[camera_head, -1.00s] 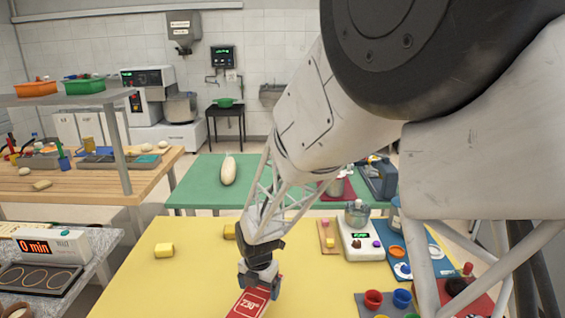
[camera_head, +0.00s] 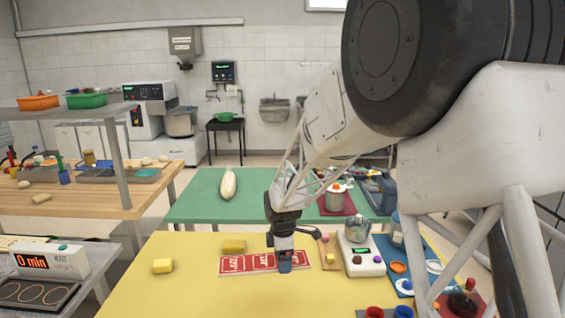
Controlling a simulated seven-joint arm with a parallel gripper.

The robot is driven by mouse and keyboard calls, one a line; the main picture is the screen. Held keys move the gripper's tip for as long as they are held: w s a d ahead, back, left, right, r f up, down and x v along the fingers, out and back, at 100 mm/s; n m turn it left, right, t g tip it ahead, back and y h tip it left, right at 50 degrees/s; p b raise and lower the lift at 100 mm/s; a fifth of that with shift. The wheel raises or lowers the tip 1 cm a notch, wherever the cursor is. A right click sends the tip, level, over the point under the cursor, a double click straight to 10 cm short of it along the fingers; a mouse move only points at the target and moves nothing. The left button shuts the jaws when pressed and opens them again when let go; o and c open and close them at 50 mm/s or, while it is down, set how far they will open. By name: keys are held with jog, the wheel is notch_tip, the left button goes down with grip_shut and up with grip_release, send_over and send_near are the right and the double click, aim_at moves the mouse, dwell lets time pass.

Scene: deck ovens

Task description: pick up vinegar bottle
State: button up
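My gripper (camera_head: 285,268) points down over the yellow table, at the right part of a red strip with white-framed panels (camera_head: 240,264). Its fingers are small and dark here, and I cannot tell whether they are open or shut, or whether they touch the strip. No bottle is clearly labelled as vinegar. A dark, rounded container with a red top (camera_head: 462,301) stands at the lower right, partly behind my arm's struts. A pale bottle-like thing (camera_head: 397,228) stands by the blue mat at the right. I cannot tell which is the vinegar bottle.
Red and blue cups (camera_head: 403,312) are at the front right. The yellow table's front left is clear. A green table (camera_head: 200,200) is behind.

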jog(key=w+d+r+m, duration=0.6)
jog(key=w+d+m, duration=0.2)
jog(key=d+m, duration=0.1)
jog(key=w+d+r+m, duration=0.5)
jog(key=w+d+m, duration=0.3)
jog(key=d+m, duration=0.1)
jog(key=shift+r+m, duration=0.35)
jog(key=shift+m, duration=0.45)
jog(key=s+a+f, duration=0.4)
jog(key=s, duration=0.3)
jog(key=s+a+f, duration=0.4)
jog(key=s+f, duration=0.1)
jog(key=s, duration=0.3)
jog(key=s+a+f, duration=0.4)
jog(key=s, duration=0.4)
jog(key=shift+s+f, duration=0.15)
jog(key=shift+f, duration=0.2)
jog(key=shift+f, duration=0.1)
